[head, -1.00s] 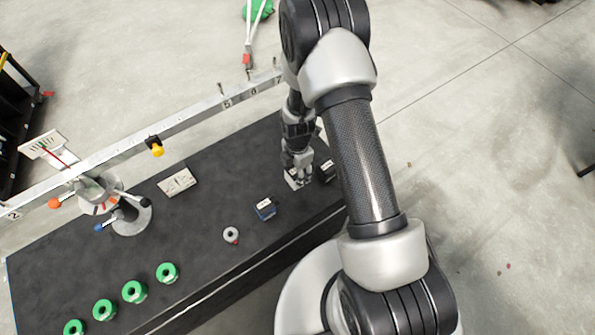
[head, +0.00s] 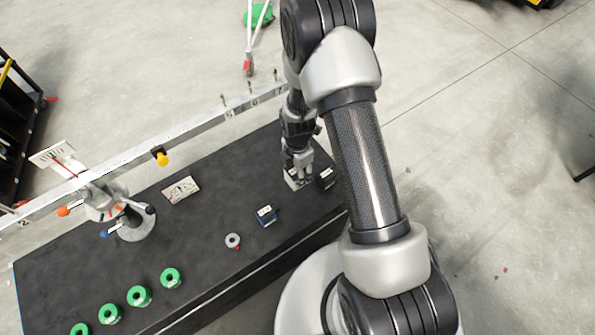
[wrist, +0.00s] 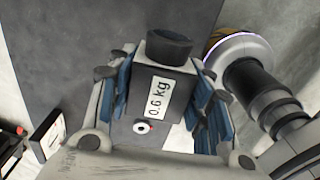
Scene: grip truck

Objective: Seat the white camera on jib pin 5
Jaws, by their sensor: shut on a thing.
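The white camera (head: 293,182) is at the right end of the dark table, under my gripper (head: 297,172). In the wrist view my gripper (wrist: 162,108) has its blue-padded fingers on either side of the camera's boxy body (wrist: 178,84), shut on it. The body bears a "0.6 kg" label and a black lens (wrist: 168,46). The camera looks to be at table level; I cannot tell whether it touches the table. The jib beam (head: 190,136) runs along the table's far side. Jib pin 5 (head: 223,100) stands bare near its right end, by the mark "5".
A grey ring (head: 233,241), several green rings (head: 139,296) and a card (head: 181,189) lie on the table. A yellow-and-black piece (head: 162,158) is on the beam.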

